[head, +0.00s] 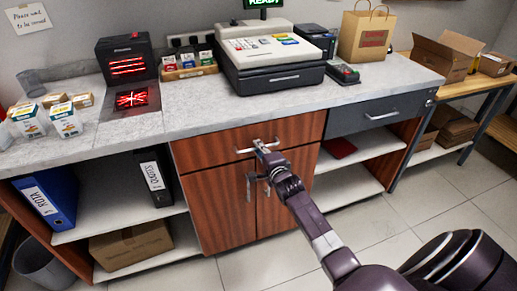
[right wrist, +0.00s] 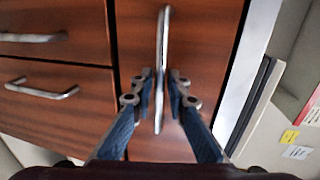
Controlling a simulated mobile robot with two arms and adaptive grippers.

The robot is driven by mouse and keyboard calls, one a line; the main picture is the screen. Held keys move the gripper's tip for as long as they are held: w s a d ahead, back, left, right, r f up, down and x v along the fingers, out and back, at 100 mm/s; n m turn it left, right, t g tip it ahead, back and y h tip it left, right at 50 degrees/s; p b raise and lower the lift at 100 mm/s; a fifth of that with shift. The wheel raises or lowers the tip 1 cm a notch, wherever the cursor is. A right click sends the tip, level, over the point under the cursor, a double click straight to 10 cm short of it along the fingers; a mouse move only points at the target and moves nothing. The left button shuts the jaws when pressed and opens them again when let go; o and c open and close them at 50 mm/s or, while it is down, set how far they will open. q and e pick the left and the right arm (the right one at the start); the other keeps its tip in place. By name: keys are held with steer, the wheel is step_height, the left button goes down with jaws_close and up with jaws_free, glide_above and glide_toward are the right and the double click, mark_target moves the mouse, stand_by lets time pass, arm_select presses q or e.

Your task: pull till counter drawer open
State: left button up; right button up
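The wooden counter drawer (head: 222,147) is under the till and looks shut, its front level with the doors below. Its silver bar handle (right wrist: 162,55) runs between the two fingers of my right gripper (right wrist: 161,82). The fingers stand on either side of the bar, with a small gap visible on each side. In the head view, my right gripper (head: 264,150) is at the middle of this handle and partly hides it. My left gripper is not in view.
Two wooden cupboard doors (head: 222,205) with upright handles are below the drawer. A grey drawer (head: 365,117) with its own handle is to the right, also shut. The till (head: 268,55) stands on the counter above. Open floor (head: 350,235) is in front.

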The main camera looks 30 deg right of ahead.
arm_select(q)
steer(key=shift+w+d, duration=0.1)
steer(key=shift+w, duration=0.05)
arm_select(e)
steer(key=shift+w+d, duration=0.1)
steer(key=shift+w, duration=0.15)
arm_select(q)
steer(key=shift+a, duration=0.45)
arm_select(e)
jaws_close()
steer(key=shift+s, duration=0.1)
